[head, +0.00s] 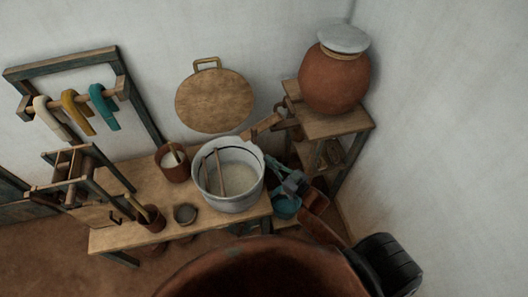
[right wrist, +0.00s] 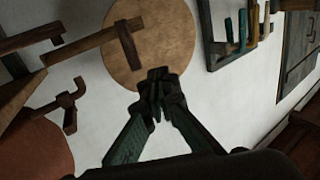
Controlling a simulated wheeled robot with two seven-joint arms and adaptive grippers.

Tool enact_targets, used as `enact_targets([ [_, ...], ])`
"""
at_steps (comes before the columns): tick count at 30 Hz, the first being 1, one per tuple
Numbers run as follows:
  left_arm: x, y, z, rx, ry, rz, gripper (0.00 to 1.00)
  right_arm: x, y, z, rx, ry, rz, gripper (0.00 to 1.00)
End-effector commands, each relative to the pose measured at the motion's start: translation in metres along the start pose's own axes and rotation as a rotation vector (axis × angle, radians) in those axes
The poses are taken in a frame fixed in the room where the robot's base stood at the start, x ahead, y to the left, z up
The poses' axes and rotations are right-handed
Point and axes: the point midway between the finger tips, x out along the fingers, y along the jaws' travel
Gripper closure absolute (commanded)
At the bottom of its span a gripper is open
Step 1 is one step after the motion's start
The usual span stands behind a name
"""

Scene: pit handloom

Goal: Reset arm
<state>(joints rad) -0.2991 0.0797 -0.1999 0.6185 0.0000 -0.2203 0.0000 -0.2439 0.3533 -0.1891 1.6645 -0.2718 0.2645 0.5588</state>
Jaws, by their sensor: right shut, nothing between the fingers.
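My right gripper (head: 272,162) is shut and empty, just right of the white bucket's rim in the head view. In the right wrist view its fingertips (right wrist: 158,78) meet, with the round wooden board (right wrist: 150,40) on the wall behind them. The right arm comes in from the lower right in the head view. My left gripper is not in view in either picture. The white bucket (head: 238,203) stands on the low wooden table (head: 115,238) with pale contents and a stick inside.
A shelf stand (head: 340,125) with a large clay pot (head: 335,80) stands in the right corner. A teal bowl (head: 286,206) is below the gripper. A brown cup (head: 173,165) and a rack with hanging yarn hanks (head: 75,110) are at left.

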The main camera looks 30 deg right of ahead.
Motion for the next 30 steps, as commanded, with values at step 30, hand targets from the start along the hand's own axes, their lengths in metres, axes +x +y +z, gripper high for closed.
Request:
enact_targets([
  [30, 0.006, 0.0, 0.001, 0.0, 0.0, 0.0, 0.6, -0.134, 0.021, 0.304, 0.023, -0.597, 0.198, 1.0],
])
